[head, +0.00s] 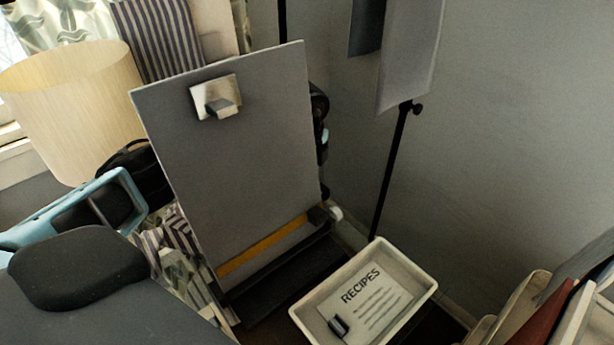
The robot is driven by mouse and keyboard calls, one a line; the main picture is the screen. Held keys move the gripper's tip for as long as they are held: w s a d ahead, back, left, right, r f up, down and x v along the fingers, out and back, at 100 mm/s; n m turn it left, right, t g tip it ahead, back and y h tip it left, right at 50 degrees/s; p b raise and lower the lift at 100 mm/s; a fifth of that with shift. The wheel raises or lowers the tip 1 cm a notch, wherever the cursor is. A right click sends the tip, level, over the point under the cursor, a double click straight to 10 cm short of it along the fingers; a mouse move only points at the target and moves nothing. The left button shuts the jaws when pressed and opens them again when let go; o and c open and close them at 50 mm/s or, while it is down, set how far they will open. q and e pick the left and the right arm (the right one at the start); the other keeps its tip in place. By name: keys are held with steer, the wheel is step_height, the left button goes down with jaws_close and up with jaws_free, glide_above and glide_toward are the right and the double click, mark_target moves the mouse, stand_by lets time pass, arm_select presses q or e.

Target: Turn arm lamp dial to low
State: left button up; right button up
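I cannot pick out an arm lamp with a readable dial. A pale cylindrical shade (78,105), possibly a lampshade, stands at the upper left. A large grey board (235,165) leans in the middle, with a small pale plate and grey block (217,97) near its top. A small whitish knob-like piece (335,213) shows by the board's lower right corner; I cannot tell what it belongs to. A dark part (319,120) is mostly hidden behind the board's right edge. Neither gripper can be made out.
A pale tray (419,288) holds a sheet marked RECIPES. A thin black stand (389,170) carries grey panels. A light blue frame (130,190) is at left, striped cloth (155,40) behind the board. Books or boards (545,318) crowd the lower right. The grey wall at right is bare.

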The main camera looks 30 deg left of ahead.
arm_select(q)
steer(key=shift+f, duration=0.1)
steer(key=shift+c, duration=0.4)
steer(key=c, duration=0.9)
stand_by(0.4)
steer(key=o, duration=1)
steer(key=shift+s+r, duration=0.1)
steer(key=shift+r, duration=3.8)
